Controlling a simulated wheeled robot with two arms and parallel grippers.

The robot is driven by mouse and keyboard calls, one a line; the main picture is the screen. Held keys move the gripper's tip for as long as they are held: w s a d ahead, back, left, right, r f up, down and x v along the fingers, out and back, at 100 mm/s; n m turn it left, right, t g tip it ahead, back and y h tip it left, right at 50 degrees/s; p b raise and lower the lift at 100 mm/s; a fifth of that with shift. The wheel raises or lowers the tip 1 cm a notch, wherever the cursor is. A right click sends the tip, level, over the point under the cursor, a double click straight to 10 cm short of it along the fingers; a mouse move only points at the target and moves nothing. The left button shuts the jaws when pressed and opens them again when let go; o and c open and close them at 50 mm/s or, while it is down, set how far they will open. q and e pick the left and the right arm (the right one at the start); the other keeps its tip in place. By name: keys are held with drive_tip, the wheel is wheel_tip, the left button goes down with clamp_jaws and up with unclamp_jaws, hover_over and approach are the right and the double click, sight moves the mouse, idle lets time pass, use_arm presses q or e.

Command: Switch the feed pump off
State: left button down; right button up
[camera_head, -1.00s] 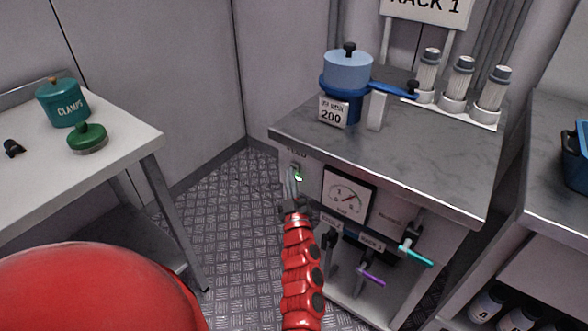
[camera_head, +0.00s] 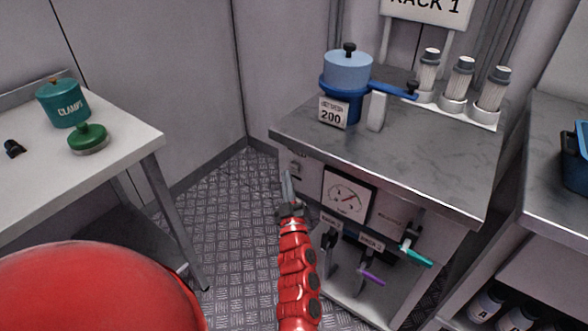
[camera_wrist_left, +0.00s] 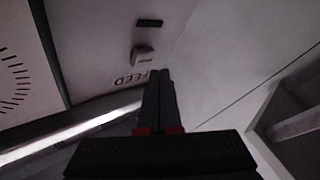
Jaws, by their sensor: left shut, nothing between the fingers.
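The feed pump switch is a small pale rocker (camera_wrist_left: 143,57) on the panel in the left wrist view, beside an upside-down FEED label (camera_wrist_left: 131,79). A small indicator (camera_wrist_left: 149,22) past the switch is dark. In the head view the switch area (camera_head: 295,168) is at the upper left of the cabinet front, small and hard to read. My left gripper (camera_head: 286,178) is shut and empty, just in front of the panel. Its tips in the left wrist view (camera_wrist_left: 160,73) lie close to the switch; I cannot tell whether they touch. My right gripper is out of view.
A round gauge (camera_head: 346,195) sits right of the switch. Teal (camera_head: 416,257) and purple (camera_head: 371,279) valve handles stick out lower. The cabinet top (camera_head: 430,160) overhangs the panel and carries a blue pot (camera_head: 347,75). A side table (camera_head: 130,150) stands left, with open floor between.

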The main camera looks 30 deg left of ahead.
use_arm(q)
drive_tip(key=shift+s, duration=0.1)
drive_tip(key=s, duration=0.5)
drive_tip(key=shift+s+a, duration=0.2)
drive_tip(key=shift+s, duration=0.2)
